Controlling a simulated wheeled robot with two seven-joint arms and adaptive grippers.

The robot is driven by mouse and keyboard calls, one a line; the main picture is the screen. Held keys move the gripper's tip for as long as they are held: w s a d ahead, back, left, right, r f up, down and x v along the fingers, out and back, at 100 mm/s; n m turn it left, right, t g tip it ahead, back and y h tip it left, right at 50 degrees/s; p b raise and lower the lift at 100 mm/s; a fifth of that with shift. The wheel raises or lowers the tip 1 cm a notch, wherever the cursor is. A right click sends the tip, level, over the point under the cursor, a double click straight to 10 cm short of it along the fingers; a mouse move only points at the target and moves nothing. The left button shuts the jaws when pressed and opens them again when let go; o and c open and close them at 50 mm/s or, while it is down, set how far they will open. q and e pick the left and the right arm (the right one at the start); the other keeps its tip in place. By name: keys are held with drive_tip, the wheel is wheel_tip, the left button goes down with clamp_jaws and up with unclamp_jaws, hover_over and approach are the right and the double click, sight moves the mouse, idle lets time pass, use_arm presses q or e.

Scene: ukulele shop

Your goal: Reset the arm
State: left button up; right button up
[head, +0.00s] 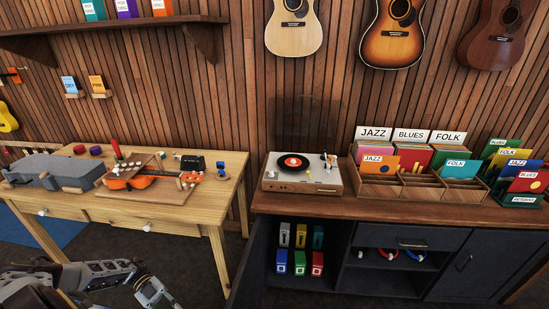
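My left arm comes in at the lower left, in front of the wooden workbench (190,212). Its gripper (158,294) is low by the bench's front and partly cut off by the bottom edge; its finger opening is unclear. No held object shows there. My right gripper is out of view. A turntable (281,183) stands on the dark counter (300,203) with a black record (283,167) with an orange label on it. The tonearm (329,161) is at the right of the record; whether its tip touches the record is too small to tell.
An orange ukulele (135,181) lies on a wooden board on the workbench, beside a grey case (45,172). A record bin (395,193) stands right of the turntable. Colored boxes (300,262) fill the counter's open shelf. Dark floor shows between bench and counter.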

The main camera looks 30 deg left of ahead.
use_arm(q)
drive_tip(key=w+a+f+n+t+y, duration=0.2)
drive_tip(key=w+a+f+t+y, duration=0.35)
drive_tip(key=w+a, duration=0.3)
drive_tip(key=w+a+f+n+t+y, duration=0.35)
drive_tip(key=w+a+f+y, duration=0.2)
drive_tip(key=w+a, duration=0.35)
drive_tip(key=s+a+f+n+y, duration=0.4)
drive_tip(key=a+f+n+y, duration=0.1)
drive_tip(key=a+f+y, duration=0.25)
drive_tip(key=s+d+f+n+g+b, duration=0.2)
drive_tip(key=s+d+f+n+g, duration=0.25)
drive_tip(key=s+d+f, duration=0.85)
drive_tip(key=s+d+f+n+h+b, duration=0.1)
drive_tip(key=s+d+f, duration=0.3)
drive_tip(key=d, duration=0.5)
drive_tip(key=s+d+f+n+g+h+b, duration=0.1)
drive_tip(key=s+d+f, duration=0.4)
drive_tip(key=d, duration=0.4)
drive_tip(key=s+d+f+n+h+b, duration=0.1)
drive_tip(key=s+d+f, duration=0.3)
drive_tip(key=d, duration=0.5)
drive_tip(key=shift+s+f+n, duration=0.15)
drive_tip(key=shift+s+n, duration=0.25)
drive_tip(key=shift+n, duration=0.1)
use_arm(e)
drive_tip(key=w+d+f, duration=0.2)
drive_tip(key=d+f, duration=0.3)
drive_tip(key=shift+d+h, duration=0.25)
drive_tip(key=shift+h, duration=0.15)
